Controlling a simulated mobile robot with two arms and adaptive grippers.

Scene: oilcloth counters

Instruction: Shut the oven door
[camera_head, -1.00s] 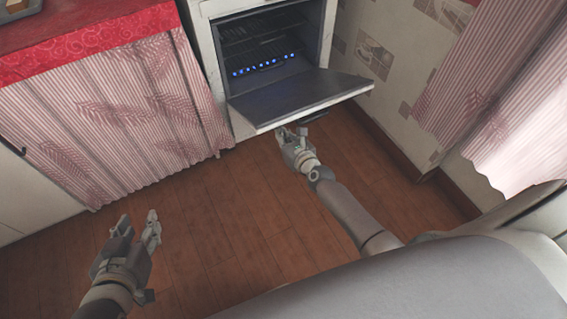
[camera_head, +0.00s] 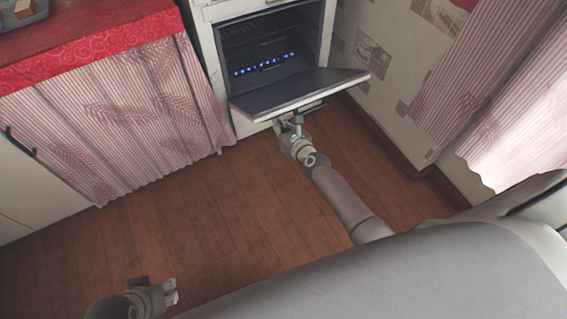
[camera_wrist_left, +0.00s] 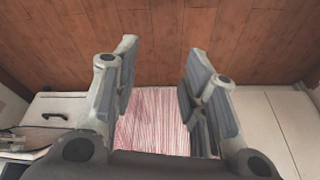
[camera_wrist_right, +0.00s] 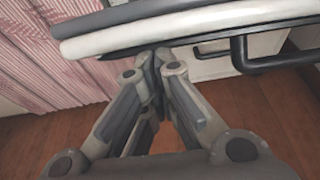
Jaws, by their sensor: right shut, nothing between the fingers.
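The white oven (camera_head: 329,30) stands against the back wall with its dark inside and blue lights showing. Its door (camera_head: 300,92) is partly open, tilted up from level toward the oven. My right gripper (camera_head: 283,122) is shut and empty, with its fingertips at the outer side of the door near its lower edge. In the right wrist view the fingertips (camera_wrist_right: 155,58) sit just under the door's pale edge (camera_wrist_right: 190,30), seemingly touching it, beside a dark handle (camera_wrist_right: 265,62). My left gripper (camera_head: 172,292) is low at the left; its fingers stand apart with nothing between them in the left wrist view (camera_wrist_left: 158,80).
A counter with a red cloth (camera_head: 100,45) and striped curtain (camera_head: 125,115) stands left of the oven. A patterned wall (camera_head: 385,70) and pink curtain (camera_head: 500,80) are at the right. The wooden floor (camera_head: 210,215) is clear.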

